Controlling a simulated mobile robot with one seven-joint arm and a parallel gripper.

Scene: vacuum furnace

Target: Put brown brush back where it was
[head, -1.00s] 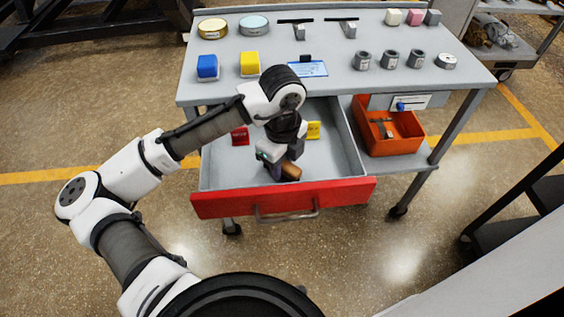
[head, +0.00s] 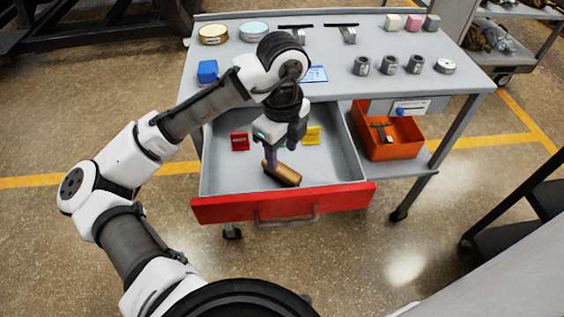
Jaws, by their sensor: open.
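The brown brush (head: 285,175) lies tilted in the open drawer (head: 225,182) of the grey cart, near the drawer's red front. My gripper (head: 276,158) points down just above and behind the brush, inside the drawer's outline. Its jaws are open, and one finger shows close to the brush's left end. I cannot tell whether the finger touches the brush. My wrist hides part of the drawer's back and the tabletop behind it.
A red card (head: 240,142) and a yellow card (head: 312,136) are at the drawer's back. An orange bin (head: 408,150) stands on the shelf to the right. Tins, blocks, metal rings and tools sit on the tabletop (head: 340,84). The drawer's right side is clear.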

